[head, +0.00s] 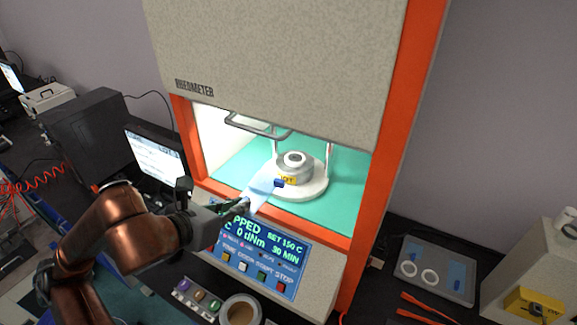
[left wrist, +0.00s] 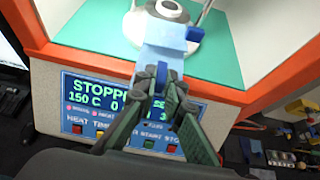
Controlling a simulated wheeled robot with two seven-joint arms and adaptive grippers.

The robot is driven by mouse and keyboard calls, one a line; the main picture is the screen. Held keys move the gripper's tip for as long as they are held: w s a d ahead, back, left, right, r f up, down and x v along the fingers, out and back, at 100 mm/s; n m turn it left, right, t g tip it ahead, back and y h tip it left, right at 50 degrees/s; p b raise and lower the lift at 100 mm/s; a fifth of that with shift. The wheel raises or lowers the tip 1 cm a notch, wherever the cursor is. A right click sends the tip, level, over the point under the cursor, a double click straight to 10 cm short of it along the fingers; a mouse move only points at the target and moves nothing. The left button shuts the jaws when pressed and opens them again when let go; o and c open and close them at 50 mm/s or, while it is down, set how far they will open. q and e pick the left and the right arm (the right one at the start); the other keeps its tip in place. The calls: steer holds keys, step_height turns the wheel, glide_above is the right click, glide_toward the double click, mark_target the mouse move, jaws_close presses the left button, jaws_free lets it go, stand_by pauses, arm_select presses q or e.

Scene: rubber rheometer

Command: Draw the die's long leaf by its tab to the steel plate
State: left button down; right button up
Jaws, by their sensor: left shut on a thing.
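A light blue leaf (head: 260,191) stretches from my left gripper (head: 243,204) toward the grey round die (head: 294,170) inside the machine. In the left wrist view, the gripper (left wrist: 163,100) is shut on a dark blue tab (left wrist: 161,74) at the leaf's near end. The leaf (left wrist: 166,38) runs up to the die's side. A second dark blue piece (head: 279,183) shows by the leaf's far end, near the die. I cannot tell whether the leaf still touches the die. A grey plate (head: 458,288) with two white rings and blue pieces lies at the right. My right gripper is out of view.
The die sits on a white round platform (head: 313,191) in the open chamber, over a green floor (head: 345,205). The orange frame (head: 357,240) and control panel (head: 262,252) stand below. Red-handled tools (head: 425,307) lie before the plate. A round container (head: 240,312) stands at the front.

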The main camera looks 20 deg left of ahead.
arm_select(q)
steer(key=shift+s+a+b, duration=0.15)
steer(key=shift+s+b, duration=0.65)
steer(key=shift+s, duration=0.6)
